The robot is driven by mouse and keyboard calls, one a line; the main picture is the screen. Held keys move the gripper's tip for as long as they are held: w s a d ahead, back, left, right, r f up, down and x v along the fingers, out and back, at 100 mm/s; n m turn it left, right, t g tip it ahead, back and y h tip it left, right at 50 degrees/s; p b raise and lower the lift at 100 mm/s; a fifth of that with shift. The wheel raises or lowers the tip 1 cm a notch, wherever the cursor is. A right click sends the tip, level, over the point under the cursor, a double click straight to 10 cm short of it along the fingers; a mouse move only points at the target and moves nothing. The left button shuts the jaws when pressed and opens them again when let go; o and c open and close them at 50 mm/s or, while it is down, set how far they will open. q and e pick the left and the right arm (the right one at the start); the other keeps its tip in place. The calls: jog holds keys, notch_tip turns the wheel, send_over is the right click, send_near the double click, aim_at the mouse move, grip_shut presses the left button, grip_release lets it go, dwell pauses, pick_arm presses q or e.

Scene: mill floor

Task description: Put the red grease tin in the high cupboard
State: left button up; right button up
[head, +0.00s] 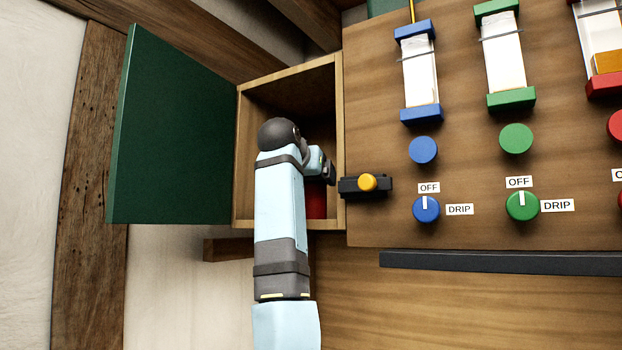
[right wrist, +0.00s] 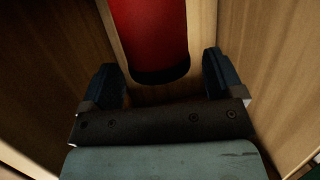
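The red grease tin (head: 316,204) stands inside the wooden cupboard (head: 240,160), at its lower right, partly hidden behind my right gripper. The cupboard's green door (head: 170,135) is swung wide open to the left. My right arm reaches into the cupboard, with the right gripper (head: 329,172) at the tin. In the right wrist view the gripper's two dark fingers (right wrist: 163,80) are spread wide. The red tin (right wrist: 150,35) with its dark end shows just ahead of the gap between them, with a visible gap to the right finger. My left gripper is not in view.
Right of the cupboard is a wooden panel (head: 470,120) with oilers, knobs and OFF and DRIP labels. A dark latch with a yellow knob (head: 368,182) sits beside the opening. A dark ledge (head: 500,262) runs below the panel. The cupboard walls stand close around the gripper.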

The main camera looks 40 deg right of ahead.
jog(key=shift+r, duration=0.25)
jog(key=b+v, duration=0.4)
jog(key=v, duration=0.8)
jog(key=shift+f, duration=0.1)
